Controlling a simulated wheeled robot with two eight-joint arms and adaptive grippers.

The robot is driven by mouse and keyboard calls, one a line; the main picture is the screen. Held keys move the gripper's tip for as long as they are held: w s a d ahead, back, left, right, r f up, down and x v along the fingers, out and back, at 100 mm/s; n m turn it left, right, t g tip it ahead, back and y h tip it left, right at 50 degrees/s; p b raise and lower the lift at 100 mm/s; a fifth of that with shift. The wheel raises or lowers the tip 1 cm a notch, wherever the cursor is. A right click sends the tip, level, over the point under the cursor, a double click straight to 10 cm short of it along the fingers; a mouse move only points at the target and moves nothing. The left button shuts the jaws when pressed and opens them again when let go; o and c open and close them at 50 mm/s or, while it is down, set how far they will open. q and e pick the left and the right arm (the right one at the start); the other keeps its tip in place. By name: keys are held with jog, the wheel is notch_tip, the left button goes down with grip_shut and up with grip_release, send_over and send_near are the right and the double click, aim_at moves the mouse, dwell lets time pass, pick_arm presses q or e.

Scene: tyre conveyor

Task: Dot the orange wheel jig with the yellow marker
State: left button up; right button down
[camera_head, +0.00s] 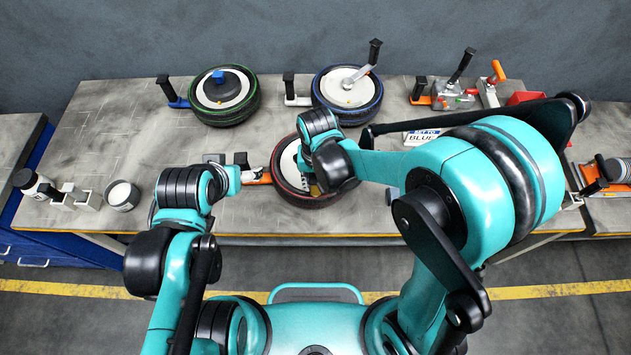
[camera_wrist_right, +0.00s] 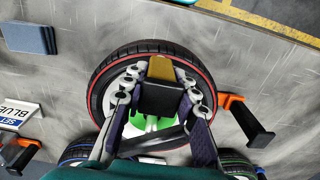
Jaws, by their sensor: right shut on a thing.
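The orange wheel jig (camera_head: 262,178) has an orange clamp with a black upright handle on the left side of a black tyre with a red stripe (camera_head: 284,194). In the right wrist view, the clamp (camera_wrist_right: 231,101) is at the right and the tyre (camera_wrist_right: 101,77) is behind my fingers. My right gripper (camera_wrist_right: 160,92) is shut on the yellow marker (camera_wrist_right: 160,68), a black body with a yellow end, in front of the wheel's hub. Whether the marker touches the wheel is not clear. My left arm is bent left of the jig; its fingers cannot be made out.
At the back are a green-striped wheel (camera_head: 224,117) and a blue-striped wheel (camera_head: 375,108) with handled clamps. Small containers (camera_head: 122,195) stand at left. A "SET TO BLUE" sign (camera_head: 422,137) and clamp tools (camera_head: 452,96) are at right. The table's left middle is clear.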

jog(key=shift+r+p, duration=2.45)
jog(key=shift+r, duration=1.05)
jog(key=shift+f, duration=0.1)
